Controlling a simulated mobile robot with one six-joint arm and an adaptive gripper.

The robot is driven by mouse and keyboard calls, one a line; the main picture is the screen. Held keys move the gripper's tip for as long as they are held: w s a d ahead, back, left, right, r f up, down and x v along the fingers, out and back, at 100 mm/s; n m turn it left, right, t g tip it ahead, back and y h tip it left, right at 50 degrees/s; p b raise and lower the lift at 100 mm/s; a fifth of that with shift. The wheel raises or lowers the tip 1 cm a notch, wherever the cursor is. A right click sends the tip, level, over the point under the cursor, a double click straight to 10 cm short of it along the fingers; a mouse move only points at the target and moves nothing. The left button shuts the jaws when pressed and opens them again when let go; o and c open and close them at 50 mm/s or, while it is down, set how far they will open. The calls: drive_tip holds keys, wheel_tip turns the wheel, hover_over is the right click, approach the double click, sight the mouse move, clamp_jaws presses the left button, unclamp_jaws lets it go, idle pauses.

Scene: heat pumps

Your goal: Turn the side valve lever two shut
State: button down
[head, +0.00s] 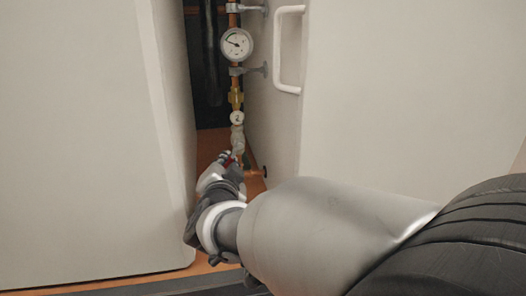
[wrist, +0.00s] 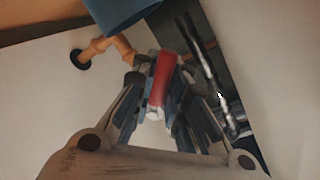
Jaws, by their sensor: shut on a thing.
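The side valve lever (wrist: 163,79) is red and shows between my fingertips in the wrist view. My gripper (wrist: 158,92) is shut on it, with a finger on each side. In the head view my gripper (head: 228,160) reaches into the gap between the two white units, at the low end of the vertical copper pipe. Only a bit of red shows there, and the fingers hide most of the lever. A pale valve body (head: 238,140) sits just above the fingertips. I cannot tell the lever's exact angle.
White cabinets (head: 80,130) stand close on both sides of the narrow gap. A round gauge (head: 236,45) is on the pipe above. A white handle (head: 290,50) sticks out at the right. A blue part (wrist: 120,12) is near the lever.

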drive_tip(key=shift+f, duration=0.1)
drive_tip(key=c, duration=1.8)
unclamp_jaws()
drive_tip(key=shift+s, duration=0.2)
drive_tip(key=shift+o, duration=1)
drive_tip(key=shift+w, duration=0.1)
drive_tip(key=s+d+r, duration=0.1)
drive_tip(key=s+r, duration=0.1)
drive_tip(key=s, duration=1)
drive_tip(key=shift+d, duration=0.35)
drive_tip(key=shift+w, duration=0.1)
drive_tip(key=shift+c, duration=0.5)
